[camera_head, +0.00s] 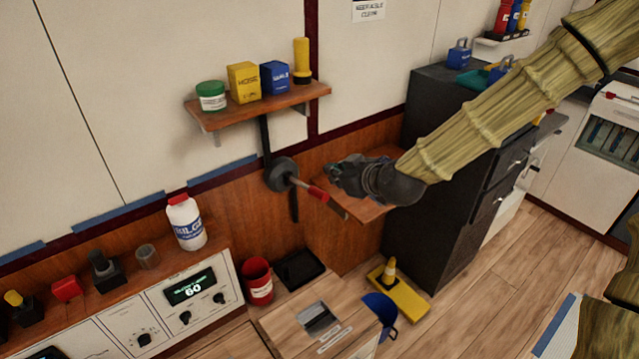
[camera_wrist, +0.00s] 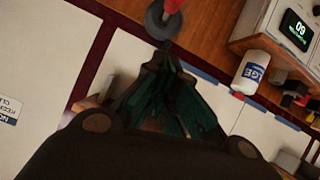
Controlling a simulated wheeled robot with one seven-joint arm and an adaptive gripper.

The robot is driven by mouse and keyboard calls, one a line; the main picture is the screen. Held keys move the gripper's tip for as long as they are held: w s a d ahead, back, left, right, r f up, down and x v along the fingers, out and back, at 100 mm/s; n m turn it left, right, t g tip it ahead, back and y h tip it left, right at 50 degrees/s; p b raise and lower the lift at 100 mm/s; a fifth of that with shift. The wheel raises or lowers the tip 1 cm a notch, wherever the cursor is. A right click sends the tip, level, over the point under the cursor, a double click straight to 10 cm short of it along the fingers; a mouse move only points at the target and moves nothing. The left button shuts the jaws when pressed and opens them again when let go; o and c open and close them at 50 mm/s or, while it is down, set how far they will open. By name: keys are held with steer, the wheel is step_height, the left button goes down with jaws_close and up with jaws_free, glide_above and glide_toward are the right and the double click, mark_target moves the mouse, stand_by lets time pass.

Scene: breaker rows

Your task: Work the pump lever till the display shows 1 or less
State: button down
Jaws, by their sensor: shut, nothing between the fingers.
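The pump lever (camera_head: 296,182) sticks out from a round dark hub (camera_head: 280,174) on a vertical black bar on the wall. Its grip end is red, and the red end also shows in the wrist view (camera_wrist: 172,5) beyond my fingers. My gripper (camera_head: 335,176) is shut and empty, just right of the red grip. In the head view its tips look close to the grip; I cannot tell whether they touch. The display (camera_head: 190,288) on the white panel at lower left reads 60. It also shows, turned over, in the wrist view (camera_wrist: 296,31).
A shelf (camera_head: 262,107) with a green jar, boxes and a yellow cylinder is above the lever. A small wooden ledge (camera_head: 362,212) lies under my gripper, beside a dark cabinet (camera_head: 440,165). A white bottle (camera_head: 186,222) stands on the counter; a red bin (camera_head: 257,282) is below.

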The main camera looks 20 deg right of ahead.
steer(key=p, duration=0.3)
glide_above(320, 194)
steer(key=a, duration=0.1)
steer(key=shift+f, duration=2.2)
steer(key=shift+d+f+p, duration=0.25)
steer(key=shift+f+p, duration=0.15)
steer(key=shift+f, duration=0.6)
steer(key=shift+d+f+p, duration=0.25)
steer(key=shift+f+p, duration=0.15)
steer(key=shift+f, duration=0.55)
steer(key=shift+f, duration=0.1)
